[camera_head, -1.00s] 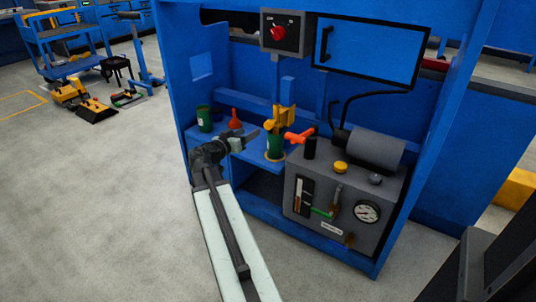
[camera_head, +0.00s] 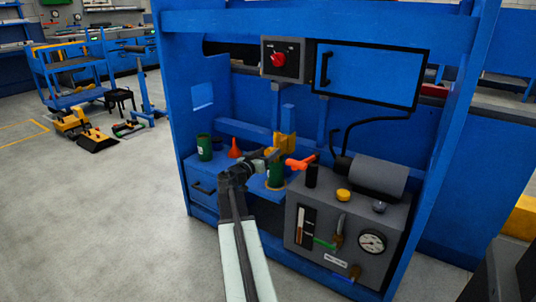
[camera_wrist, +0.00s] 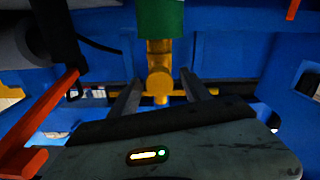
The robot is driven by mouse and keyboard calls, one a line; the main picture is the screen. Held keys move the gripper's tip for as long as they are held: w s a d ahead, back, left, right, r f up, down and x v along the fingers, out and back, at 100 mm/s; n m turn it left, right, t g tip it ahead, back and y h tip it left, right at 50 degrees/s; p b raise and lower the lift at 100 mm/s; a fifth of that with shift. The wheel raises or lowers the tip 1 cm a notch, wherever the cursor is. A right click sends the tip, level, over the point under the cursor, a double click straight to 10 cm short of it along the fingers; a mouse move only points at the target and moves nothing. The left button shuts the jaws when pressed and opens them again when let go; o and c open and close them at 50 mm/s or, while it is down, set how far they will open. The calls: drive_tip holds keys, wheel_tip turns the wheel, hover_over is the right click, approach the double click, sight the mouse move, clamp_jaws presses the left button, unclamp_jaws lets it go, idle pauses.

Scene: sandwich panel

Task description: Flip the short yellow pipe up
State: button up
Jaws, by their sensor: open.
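The yellow pipe (camera_head: 285,142) stands on the blue panel above a green can (camera_head: 276,175). My gripper (camera_head: 268,156) is in front of its lower part and hides some of it. In the wrist view, which looks upside down, the pipe (camera_wrist: 160,84) shows a round end facing me and a thin yellow bar sideways behind it. The green can (camera_wrist: 160,16) is at the top. My gripper's two dark fingers (camera_wrist: 160,97) are apart, with the pipe between them in the picture. I cannot tell whether they touch it.
An orange-red handle (camera_head: 300,162) is close to the right of my gripper. A grey machine with a gauge (camera_head: 372,241) stands at the right. A red funnel (camera_head: 234,149) and another green can (camera_head: 204,148) stand on the blue shelf at left. Open floor (camera_head: 90,220) lies left.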

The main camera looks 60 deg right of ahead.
clamp_jaws()
idle(1.4)
